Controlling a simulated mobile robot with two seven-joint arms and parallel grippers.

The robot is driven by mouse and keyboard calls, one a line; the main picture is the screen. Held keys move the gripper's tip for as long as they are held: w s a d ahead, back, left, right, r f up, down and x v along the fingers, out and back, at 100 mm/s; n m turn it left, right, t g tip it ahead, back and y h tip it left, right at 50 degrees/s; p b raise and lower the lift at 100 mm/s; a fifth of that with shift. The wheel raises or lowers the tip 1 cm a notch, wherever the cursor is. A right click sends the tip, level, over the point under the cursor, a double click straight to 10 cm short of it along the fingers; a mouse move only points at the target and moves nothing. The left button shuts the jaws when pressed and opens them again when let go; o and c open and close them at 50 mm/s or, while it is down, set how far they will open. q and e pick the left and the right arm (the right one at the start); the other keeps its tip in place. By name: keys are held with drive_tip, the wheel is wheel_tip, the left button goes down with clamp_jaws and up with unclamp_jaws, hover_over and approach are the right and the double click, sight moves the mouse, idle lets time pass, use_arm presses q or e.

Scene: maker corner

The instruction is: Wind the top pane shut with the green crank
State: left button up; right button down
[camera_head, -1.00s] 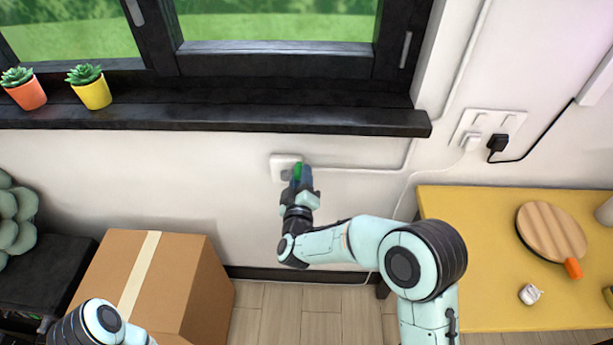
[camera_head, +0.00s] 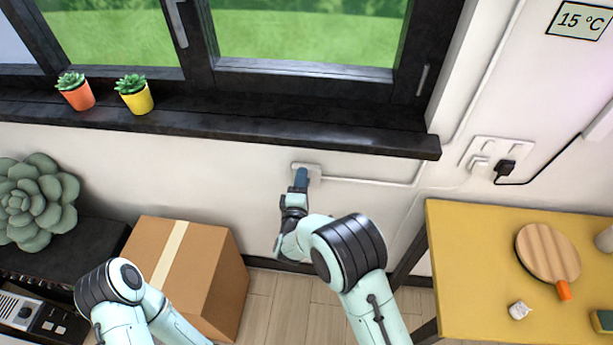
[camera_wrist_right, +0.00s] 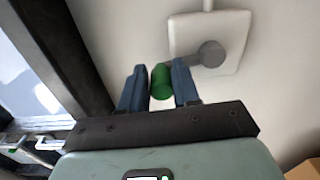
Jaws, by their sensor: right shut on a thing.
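The green crank knob (camera_wrist_right: 161,82) sits between the two blue fingers of my right gripper (camera_wrist_right: 159,86) in the right wrist view. Its grey hub (camera_wrist_right: 211,53) is on a white wall plate (camera_wrist_right: 240,30), with the crank arm reaching left from it. In the head view my right gripper (camera_head: 301,180) is at the wall plate (camera_head: 314,171) below the sill, and its fingers hide the green knob. The window (camera_head: 305,35) shows only its lower part at the top; the top pane is out of view. My left arm is at the bottom left, its gripper not visible.
A black sill (camera_head: 220,126) overhangs the plate, with two potted succulents (camera_head: 136,97) on it. A cardboard box (camera_head: 205,250) stands below left. A yellow table (camera_head: 470,250) is at the right. A wall display (camera_head: 580,20) reads 15 °C.

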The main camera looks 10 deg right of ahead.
drive_tip(key=shift+w+a+r+n+p, duration=0.2)
drive_tip(key=shift+a+n+p, duration=0.1)
drive_tip(key=shift+n, duration=0.2)
drive_tip(key=c, duration=0.9)
unclamp_jaws()
drive_tip(key=shift+f, duration=0.15)
drive_tip(key=shift+s, duration=0.1)
drive_tip(key=b+v, duration=0.1)
drive_tip(key=v, duration=1.2)
drive_tip(key=shift+s+b, duration=0.15)
drive_tip(key=shift+b, duration=0.25)
